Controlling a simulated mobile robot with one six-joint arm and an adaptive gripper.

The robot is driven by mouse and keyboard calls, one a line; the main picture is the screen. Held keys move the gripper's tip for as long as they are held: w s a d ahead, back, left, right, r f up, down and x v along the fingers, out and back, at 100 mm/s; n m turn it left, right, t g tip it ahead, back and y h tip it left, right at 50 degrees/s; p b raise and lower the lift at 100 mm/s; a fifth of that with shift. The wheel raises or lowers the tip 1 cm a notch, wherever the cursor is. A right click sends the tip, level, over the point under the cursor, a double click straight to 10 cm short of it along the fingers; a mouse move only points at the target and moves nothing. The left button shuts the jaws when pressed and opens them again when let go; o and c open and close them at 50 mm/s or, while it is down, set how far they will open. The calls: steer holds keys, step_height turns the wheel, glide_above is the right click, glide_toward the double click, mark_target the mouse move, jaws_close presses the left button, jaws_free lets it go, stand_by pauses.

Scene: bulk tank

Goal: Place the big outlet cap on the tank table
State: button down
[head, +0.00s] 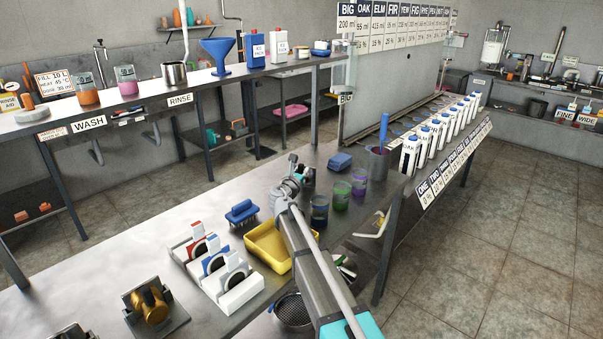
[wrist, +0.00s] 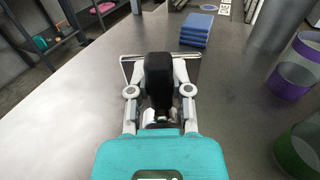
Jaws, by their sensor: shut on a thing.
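My gripper (wrist: 158,92) is shut on a black, rounded thing (wrist: 158,72), which seems to be the big outlet cap. The two pale fingers stand on either side of it. The grey metal table top (wrist: 85,125) lies below. In the head view my gripper (head: 298,172) is over the table, left of the colored cups, and the held thing is mostly hidden. A clear tank labeled BIG (head: 344,72) stands beyond the table's far end.
A purple cup (head: 359,182) and a green cup (head: 341,195) stand to the right. A yellow tray (head: 267,248) and a blue brush (head: 241,212) are nearer. Bare table shows left of my gripper.

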steer(key=shift+f, duration=0.15)
steer(key=c, duration=0.5)
jaws_free()
steer(key=shift+c, duration=0.2)
steer(key=shift+r, duration=0.2)
steer(key=v, duration=1.2)
